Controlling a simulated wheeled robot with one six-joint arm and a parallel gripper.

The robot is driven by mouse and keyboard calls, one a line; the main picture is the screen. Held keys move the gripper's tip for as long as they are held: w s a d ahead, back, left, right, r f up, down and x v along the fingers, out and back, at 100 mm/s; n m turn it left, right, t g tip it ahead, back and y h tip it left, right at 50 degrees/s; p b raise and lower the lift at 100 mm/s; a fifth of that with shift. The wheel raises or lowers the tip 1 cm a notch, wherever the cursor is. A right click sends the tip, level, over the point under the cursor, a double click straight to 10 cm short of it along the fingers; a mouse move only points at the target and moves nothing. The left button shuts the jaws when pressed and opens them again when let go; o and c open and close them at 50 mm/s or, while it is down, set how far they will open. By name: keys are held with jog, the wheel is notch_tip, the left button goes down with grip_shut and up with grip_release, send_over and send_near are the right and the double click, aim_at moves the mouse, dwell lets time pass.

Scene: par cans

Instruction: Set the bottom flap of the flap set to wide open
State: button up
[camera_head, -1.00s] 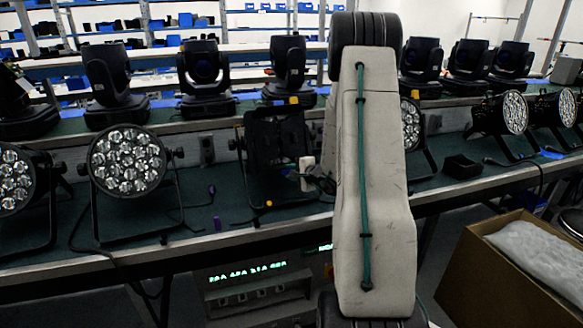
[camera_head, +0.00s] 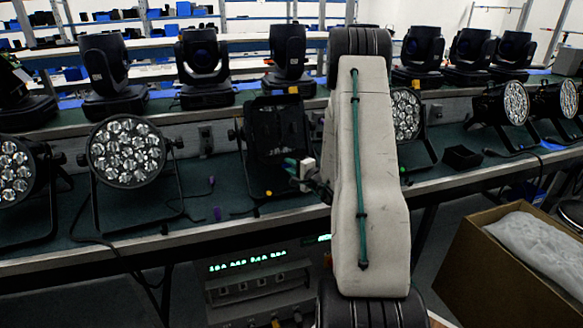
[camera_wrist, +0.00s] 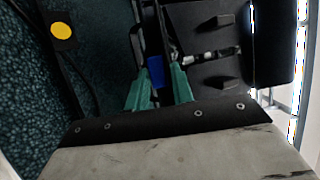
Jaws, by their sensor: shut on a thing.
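The flap set (camera_head: 277,128) is a dark square frame with black flaps on the front of a lamp on the bench, at the middle of the head view. In the wrist view, black flap panels (camera_wrist: 210,40) fill the upper right. A narrow dark flap, which looks like the bottom flap (camera_wrist: 150,25), is seen nearly edge-on with a blue tab (camera_wrist: 155,70) at its near end. My gripper (camera_wrist: 160,82) has its teal fingertips closed at this tab. In the head view my gripper (camera_head: 291,163) is at the lower right of the flap set. The flap's exact angle is unclear.
Round LED par cans (camera_head: 127,152) stand left and right on the green bench. Black moving heads (camera_head: 202,68) stand on the shelf behind. A yellow dot (camera_wrist: 62,31) marks a dark strip beside the flap set. A cardboard box (camera_head: 515,265) stands at the lower right.

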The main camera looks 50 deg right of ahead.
jog(key=o, duration=0.9)
jog(key=shift+a, duration=0.1)
jog(key=shift+s, duration=0.45)
jog(key=s+a, duration=0.1)
jog(key=s, duration=0.5)
jog(key=shift+s+r, duration=0.2)
jog(key=shift+s, duration=0.2)
